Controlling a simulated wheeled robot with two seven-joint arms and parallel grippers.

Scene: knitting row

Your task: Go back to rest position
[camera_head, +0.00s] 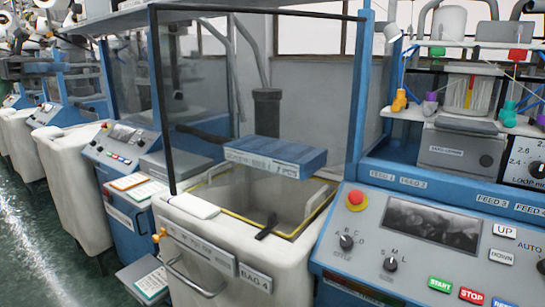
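I cannot make out either of my grippers or arms in the head view. The task names no object. In front of me stands a cream bin (295,272) labelled "BAG 4", with a yellow-edged open top. A small black piece (267,227) lies across its front rim; I cannot tell what it is. A blue block-like part (275,158) with a label sits above the bin opening.
A blue control panel (335,250) with a red emergency button (356,198) stands at the right. Dark-framed clear panels rise above the bin. More machines and bins line the left. The green floor (30,265) is clear at the lower left.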

